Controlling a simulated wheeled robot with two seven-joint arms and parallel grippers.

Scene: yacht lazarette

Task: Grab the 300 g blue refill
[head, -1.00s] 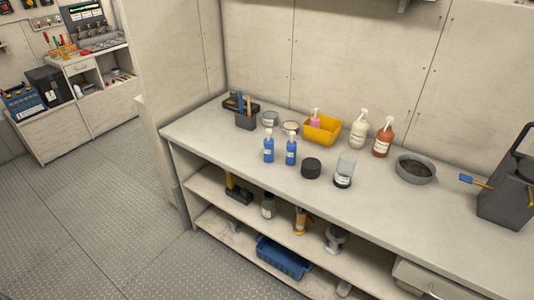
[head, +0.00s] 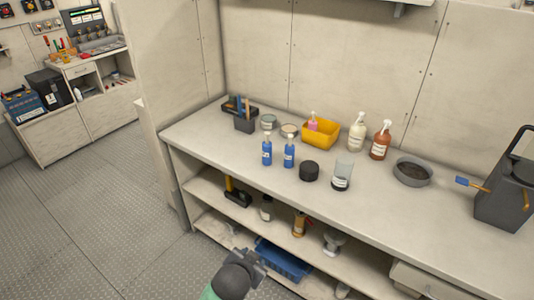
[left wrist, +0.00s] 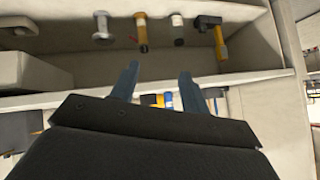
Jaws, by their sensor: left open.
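My left gripper (head: 254,262) is low in front of the bench, below and apart from the bottles. In the left wrist view my left gripper (left wrist: 157,80) has its two fingers spread, with nothing between them. My right gripper is not in view.
Behind the bottles are a yellow bin (head: 320,133) and jars; right are a black puck (head: 309,170), a clear-topped container (head: 342,174), white (head: 356,136) and brown (head: 380,142) spray bottles. The shelves below hold a blue crate (head: 283,262) and tools. Bench front is clear.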

